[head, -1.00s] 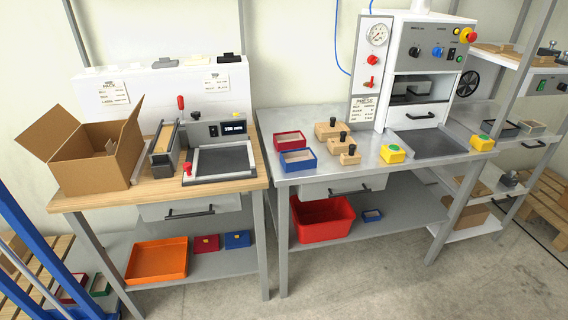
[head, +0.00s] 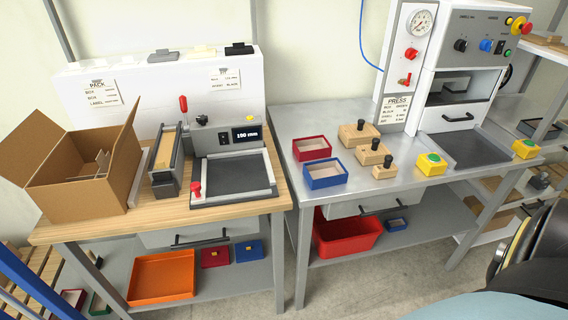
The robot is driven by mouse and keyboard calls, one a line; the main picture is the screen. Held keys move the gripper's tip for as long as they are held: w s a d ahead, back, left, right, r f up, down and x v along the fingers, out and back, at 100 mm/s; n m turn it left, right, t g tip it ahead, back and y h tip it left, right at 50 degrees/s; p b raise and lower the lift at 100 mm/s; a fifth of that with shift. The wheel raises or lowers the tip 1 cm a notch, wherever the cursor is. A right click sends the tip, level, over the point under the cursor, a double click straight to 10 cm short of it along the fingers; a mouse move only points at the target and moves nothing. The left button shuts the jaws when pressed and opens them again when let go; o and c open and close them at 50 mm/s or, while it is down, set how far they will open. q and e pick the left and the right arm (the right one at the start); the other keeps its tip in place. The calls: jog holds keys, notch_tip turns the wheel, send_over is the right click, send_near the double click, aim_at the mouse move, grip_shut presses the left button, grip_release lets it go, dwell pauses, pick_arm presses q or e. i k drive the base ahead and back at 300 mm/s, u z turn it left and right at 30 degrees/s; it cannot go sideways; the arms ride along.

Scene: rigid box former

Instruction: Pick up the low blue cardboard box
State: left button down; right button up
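A low, open-topped blue box (head: 325,174) with a pale inside lies on the grey metal table (head: 385,197), near its front left edge. A similar low red box (head: 311,148) stands just behind it. Neither of my grippers shows in the head view.
Wooden blocks with black knobs (head: 373,158) and a yellow button box (head: 432,164) stand right of the blue box. The press (head: 440,70) rises behind. A large open carton (head: 80,185) is on the wooden table. A dark and light-blue shape covers the bottom right corner.

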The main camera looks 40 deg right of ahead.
aim_at(328, 172)
jog(key=z, duration=0.3)
jog(key=i, duration=0.85)
jog(key=z, duration=0.65)
